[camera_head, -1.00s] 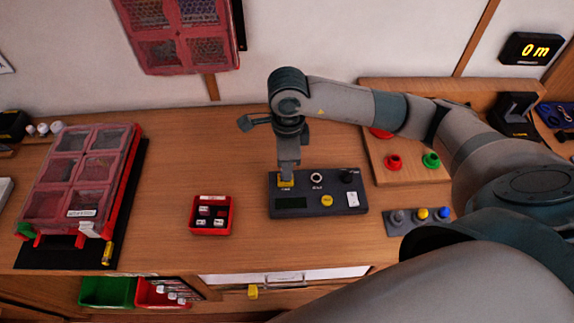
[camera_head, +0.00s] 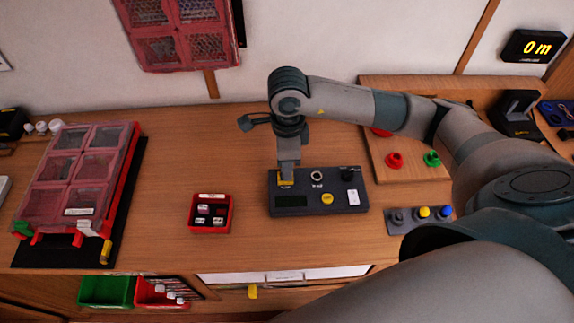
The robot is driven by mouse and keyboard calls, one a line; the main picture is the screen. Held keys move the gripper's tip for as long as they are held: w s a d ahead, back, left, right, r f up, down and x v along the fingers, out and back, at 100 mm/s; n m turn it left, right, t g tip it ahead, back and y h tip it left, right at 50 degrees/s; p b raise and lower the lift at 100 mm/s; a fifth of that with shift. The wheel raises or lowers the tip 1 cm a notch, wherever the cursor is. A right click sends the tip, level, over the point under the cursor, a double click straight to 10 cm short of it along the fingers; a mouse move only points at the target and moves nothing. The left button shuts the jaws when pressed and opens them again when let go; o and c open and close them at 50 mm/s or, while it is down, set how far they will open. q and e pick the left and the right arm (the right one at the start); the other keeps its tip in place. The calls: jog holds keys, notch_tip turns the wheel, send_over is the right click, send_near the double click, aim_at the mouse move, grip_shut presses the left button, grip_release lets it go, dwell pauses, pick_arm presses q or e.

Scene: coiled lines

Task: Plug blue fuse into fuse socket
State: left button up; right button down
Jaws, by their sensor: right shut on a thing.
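My right gripper (camera_head: 287,175) points straight down onto the upper left part of a dark grey device box (camera_head: 318,205). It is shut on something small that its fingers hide. A yellow patch (camera_head: 286,184) shows right at the fingertips, where the fuse socket may be; I cannot make out the socket itself. No blue fuse can be picked out. The box also has a dark display (camera_head: 291,202), a round ringed port (camera_head: 316,176), a yellow button (camera_head: 327,199), a black knob (camera_head: 347,174) and a white switch (camera_head: 353,197). My left gripper is not in view.
A red bin (camera_head: 196,228) with several small pieces stands left of the box. A red compartment case (camera_head: 62,195) is at the far left. A grey block (camera_head: 396,228) with coloured knobs and a wooden board (camera_head: 437,172) are at the right, partly behind my arm.

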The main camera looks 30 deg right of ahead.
jog(key=shift+f+b, duration=0.4)
jog(key=shift+f, duration=0.05)
dwell(0.3)
jog(key=c, duration=1.7)
grip_release()
jog(key=shift+r, duration=0.1)
jog(key=shift+r, duration=0.5)
jog(key=shift+r+b, duration=1.9)
jog(key=shift+r, duration=6.2)
